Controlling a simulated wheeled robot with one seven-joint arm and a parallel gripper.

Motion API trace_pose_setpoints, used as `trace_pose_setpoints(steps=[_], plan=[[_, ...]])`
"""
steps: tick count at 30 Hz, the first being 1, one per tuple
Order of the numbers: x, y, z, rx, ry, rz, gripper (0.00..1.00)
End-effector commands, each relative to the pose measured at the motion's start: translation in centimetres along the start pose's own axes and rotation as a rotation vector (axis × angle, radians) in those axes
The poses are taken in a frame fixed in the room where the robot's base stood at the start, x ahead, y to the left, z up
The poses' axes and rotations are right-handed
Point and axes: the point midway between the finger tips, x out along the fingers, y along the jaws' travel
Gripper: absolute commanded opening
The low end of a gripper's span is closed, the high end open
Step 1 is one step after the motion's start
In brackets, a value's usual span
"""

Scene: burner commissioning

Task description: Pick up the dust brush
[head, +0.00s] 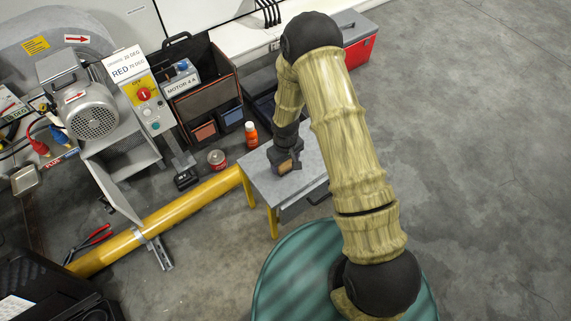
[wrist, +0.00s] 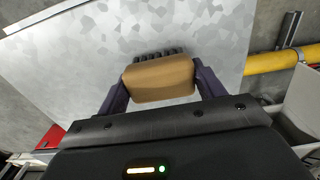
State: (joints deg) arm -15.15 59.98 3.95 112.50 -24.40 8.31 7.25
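The dust brush (wrist: 158,79) has a tan wooden body with a row of dark bristles along its far side. It is at the grey metal tabletop (wrist: 80,50) of a small yellow-legged table. My gripper (wrist: 159,82) has one finger at each end of the brush, and both fingers appear to touch it. In the head view my gripper (head: 286,158) is low over the table, with the tan brush (head: 284,167) partly hidden below it. Whether the brush rests on the tabletop or is slightly raised is unclear.
A teal drum (head: 300,270) is in front. A red toolbox (head: 359,50) stands behind. Floor at right is clear.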

Motion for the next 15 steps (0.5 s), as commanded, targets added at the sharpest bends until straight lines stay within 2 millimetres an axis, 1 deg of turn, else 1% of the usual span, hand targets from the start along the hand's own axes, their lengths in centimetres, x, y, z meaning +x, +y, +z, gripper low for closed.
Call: trace_pose_setpoints(steps=[1, 3, 10, 13, 15], plan=[[0.0, 0.0, 0.0, 0.0, 0.0, 0.0, 0.48], [0.0, 0.0, 0.0, 0.0, 0.0, 0.0, 0.39], [-0.2, 0.0, 0.0, 0.0, 0.001, 0.0, 0.39], [-0.9, 0.0, 0.0, 0.0, 0.001, 0.0, 0.39], [-1.8, 0.1, -0.1, 0.0, 0.002, 0.001, 0.39]])
